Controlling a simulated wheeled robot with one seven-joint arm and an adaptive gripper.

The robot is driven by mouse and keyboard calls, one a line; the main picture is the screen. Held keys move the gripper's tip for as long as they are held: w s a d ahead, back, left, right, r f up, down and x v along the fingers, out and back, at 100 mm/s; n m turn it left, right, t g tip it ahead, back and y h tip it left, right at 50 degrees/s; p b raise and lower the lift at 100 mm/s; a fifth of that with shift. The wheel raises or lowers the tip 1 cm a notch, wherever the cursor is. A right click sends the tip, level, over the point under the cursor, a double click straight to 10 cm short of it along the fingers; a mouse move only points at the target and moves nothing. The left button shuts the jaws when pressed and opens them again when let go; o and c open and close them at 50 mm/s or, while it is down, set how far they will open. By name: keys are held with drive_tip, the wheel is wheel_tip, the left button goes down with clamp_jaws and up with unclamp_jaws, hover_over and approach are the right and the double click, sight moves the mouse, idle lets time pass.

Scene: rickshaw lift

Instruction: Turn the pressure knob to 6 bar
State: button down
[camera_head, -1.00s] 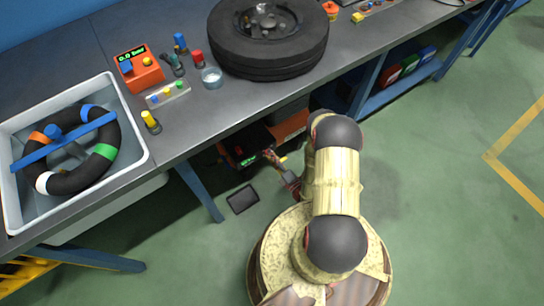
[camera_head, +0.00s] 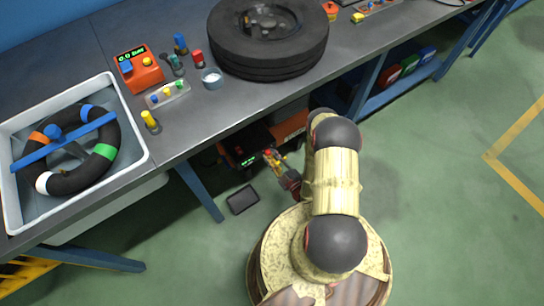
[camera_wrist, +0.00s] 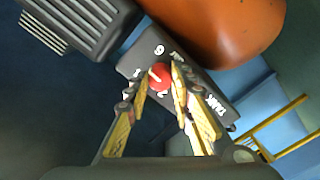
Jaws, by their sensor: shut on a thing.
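The red pressure knob (camera_wrist: 158,77) sits on a dark panel (camera_wrist: 190,88) with white markings. A white pointer line shows on the knob's left part, but the value it points at is hard to read. A "6"-like mark is above the knob and the word "TANK" is to the lower right. My gripper (camera_wrist: 162,80) has its yellow fingers on either side of the knob, shut on it. In the head view my gripper (camera_head: 278,163) is at the compressor (camera_head: 240,150) under the bench. A green display shows there, too small to read.
The orange tank (camera_wrist: 225,30) and a dark finned motor block (camera_wrist: 85,22) lie close beyond the panel. The bench (camera_head: 190,125) overhangs the compressor, and a blue bench leg (camera_head: 199,190) stands to its left. A dark flat item (camera_head: 242,200) lies on the floor.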

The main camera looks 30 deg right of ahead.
drive_tip(key=m, duration=0.4)
drive_tip(key=shift+s+f+m, duration=0.1)
drive_tip(key=shift+f+m, duration=0.05)
drive_tip(key=shift+m, duration=0.15)
drive_tip(key=m, duration=0.4)
drive_tip(key=shift+m, duration=0.3)
drive_tip(key=c, duration=1.6)
unclamp_jaws()
drive_tip(key=shift+o, duration=0.5)
wheel_tip(320, 180, up, 10)
